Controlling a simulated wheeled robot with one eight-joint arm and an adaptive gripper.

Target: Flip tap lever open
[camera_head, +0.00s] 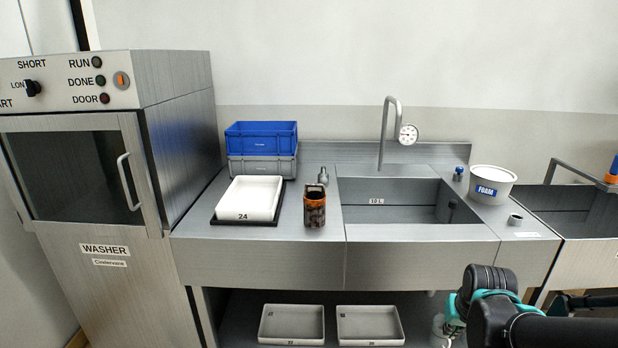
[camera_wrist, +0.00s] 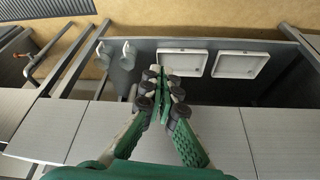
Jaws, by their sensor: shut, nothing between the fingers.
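A curved metal tap (camera_head: 385,130) with a round white dial (camera_head: 408,134) stands behind the steel sink (camera_head: 352,213). A small blue-topped knob (camera_head: 459,174) stands at the sink's back right corner; I cannot tell whether it is the tap's lever. No other lever is clear on the tap.
A white FOAM tub (camera_head: 492,184) stands right of the sink. A dark, orange-banded container (camera_head: 314,207) and a white tray (camera_head: 250,198) are left of it. Grey trays (camera_head: 291,324) lie on the shelf below. The washer (camera_head: 80,180) is at left, a second basin (camera_head: 580,218) at right.

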